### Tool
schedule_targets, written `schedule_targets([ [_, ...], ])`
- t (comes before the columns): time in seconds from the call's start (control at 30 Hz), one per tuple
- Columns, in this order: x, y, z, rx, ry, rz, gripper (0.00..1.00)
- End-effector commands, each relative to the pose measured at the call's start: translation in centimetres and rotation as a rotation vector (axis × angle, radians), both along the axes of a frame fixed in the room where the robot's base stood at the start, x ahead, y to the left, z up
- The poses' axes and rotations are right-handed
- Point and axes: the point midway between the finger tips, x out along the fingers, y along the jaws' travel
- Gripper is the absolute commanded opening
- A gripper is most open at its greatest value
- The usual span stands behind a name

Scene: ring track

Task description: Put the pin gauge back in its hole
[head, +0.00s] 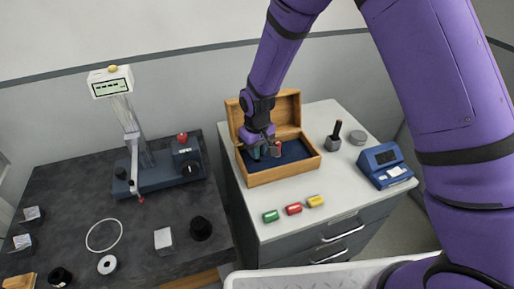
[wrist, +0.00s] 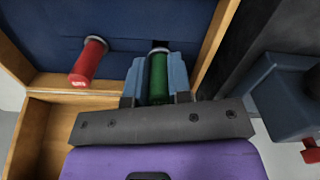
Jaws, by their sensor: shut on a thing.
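My gripper (head: 264,150) is inside the open wooden box (head: 283,173), over its blue lining (head: 292,152). In the wrist view my gripper (wrist: 157,78) is shut on a green-handled pin gauge (wrist: 158,80), one blue finger on each side. The gauge has a grey collar at its far end, beside a dark spot in the lining. I cannot tell whether its tip is in a hole. A red-handled gauge (wrist: 88,62) stands in the lining to the left, its collar near the blue surface; it also shows in the head view (head: 278,147).
Green (head: 270,216), red (head: 293,209) and yellow (head: 315,201) pieces lie before the box. A dark cup (head: 333,143), grey disc (head: 357,138) and blue device (head: 386,165) stand right. A gauge stand (head: 150,175) is on the dark table left. The box's raised lid is behind my gripper.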

Motion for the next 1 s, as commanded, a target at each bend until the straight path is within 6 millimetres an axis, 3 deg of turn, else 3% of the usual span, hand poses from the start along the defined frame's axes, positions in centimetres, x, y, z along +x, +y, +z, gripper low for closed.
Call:
schedule_targets([
  [0.7,0.0,0.0,-1.5,0.0,0.0,0.0,0.0],
  [0.73,0.0,0.0,-1.5,0.001,-0.001,0.0,0.24],
  [0.83,0.0,0.0,-1.5,0.001,-0.001,0.0,0.47],
  [1.0,0.0,0.0,-1.5,0.0,0.0,0.0,0.49],
])
